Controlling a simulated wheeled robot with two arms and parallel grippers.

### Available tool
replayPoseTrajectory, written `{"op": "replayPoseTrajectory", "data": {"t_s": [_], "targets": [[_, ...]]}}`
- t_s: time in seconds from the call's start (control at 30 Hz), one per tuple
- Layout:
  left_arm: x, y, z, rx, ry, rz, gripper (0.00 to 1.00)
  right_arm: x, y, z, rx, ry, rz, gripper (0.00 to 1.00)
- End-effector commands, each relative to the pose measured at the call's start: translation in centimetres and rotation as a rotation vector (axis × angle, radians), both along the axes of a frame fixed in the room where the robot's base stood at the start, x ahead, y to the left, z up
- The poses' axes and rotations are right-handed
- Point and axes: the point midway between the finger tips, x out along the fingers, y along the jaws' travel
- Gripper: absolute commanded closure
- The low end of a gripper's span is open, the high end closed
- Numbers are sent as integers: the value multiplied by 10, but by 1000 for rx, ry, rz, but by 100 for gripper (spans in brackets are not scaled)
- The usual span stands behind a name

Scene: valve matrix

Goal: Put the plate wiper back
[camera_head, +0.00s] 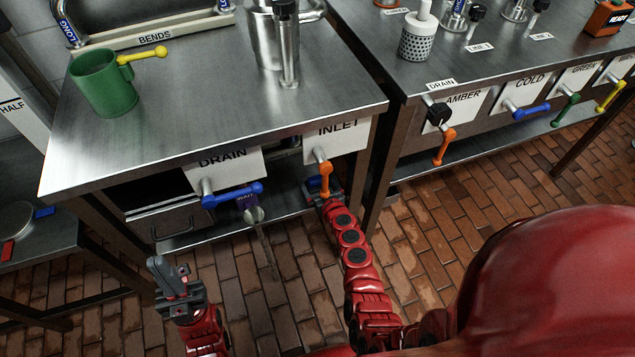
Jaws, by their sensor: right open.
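I cannot pick out the plate wiper with certainty in the head view. My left gripper (170,275) is low at the left, above the brick floor and apart from the bench; whether its jaws are parted is unclear. My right gripper (319,194) is open at the front of the near bench, just below the orange INLET valve handle (325,178). Its fingers are partly hidden, and I cannot tell whether they touch the handle.
The steel bench (190,120) carries a green mug (103,85) with a yellow handle and a steel vessel (271,35). The right bench (375,45) carries a perforated white container (418,40); several coloured valve handles line its front. Brick floor (480,250) lies open below.

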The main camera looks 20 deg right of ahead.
Motion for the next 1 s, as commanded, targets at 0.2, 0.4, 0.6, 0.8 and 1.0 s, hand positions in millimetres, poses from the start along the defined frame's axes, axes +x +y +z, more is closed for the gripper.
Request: {"op": "replayPoseTrajectory", "data": {"t_s": [0.2, 0.4, 0.6, 0.8, 1.0], "targets": [[0, 0, 11, 0, 0, 0, 100, -16, -1, 10, -1, -2, -1, 0], [0, 0, 22, 0, 0, 0, 100, -57, -2, 20, -1, 3, -1, 0], [0, 0, 25, 0, 0, 0, 100, -92, -3, 31, -2, -1, -2, 0], [0, 0, 25, 0, 0, 0, 100, -111, -4, 36, 0, 1, 1, 0], [0, 0, 25, 0, 0, 0, 100, -115, -4, 38, -1, -1, 1, 0]]}}
